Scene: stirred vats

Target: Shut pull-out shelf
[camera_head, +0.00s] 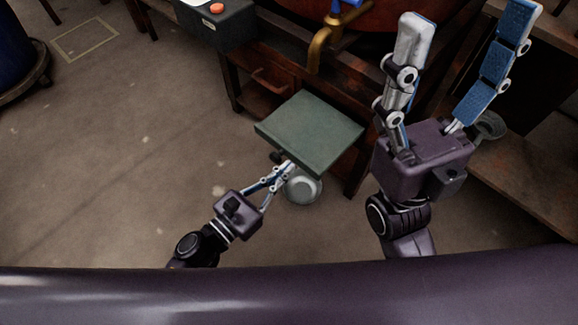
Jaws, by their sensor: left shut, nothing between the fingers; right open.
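The pull-out shelf (312,130) is a flat grey-green board sticking out from the dark wooden bench, under the brass tap. My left gripper (287,166) is shut and empty, with its fingertips at the shelf's front edge, close to a small dark knob (276,157). I cannot tell whether the fingers touch the edge or the knob. My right gripper (465,45) is large in view at the right, open and empty, with its fingers pointing up and apart, right of the shelf.
A brass tap (321,45) hangs above the back of the shelf. A round metal dish (302,188) is on the floor below the shelf. A dark box with an orange button (217,8) sits at the upper left. A blue drum (14,45) stands far left. The left floor is clear.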

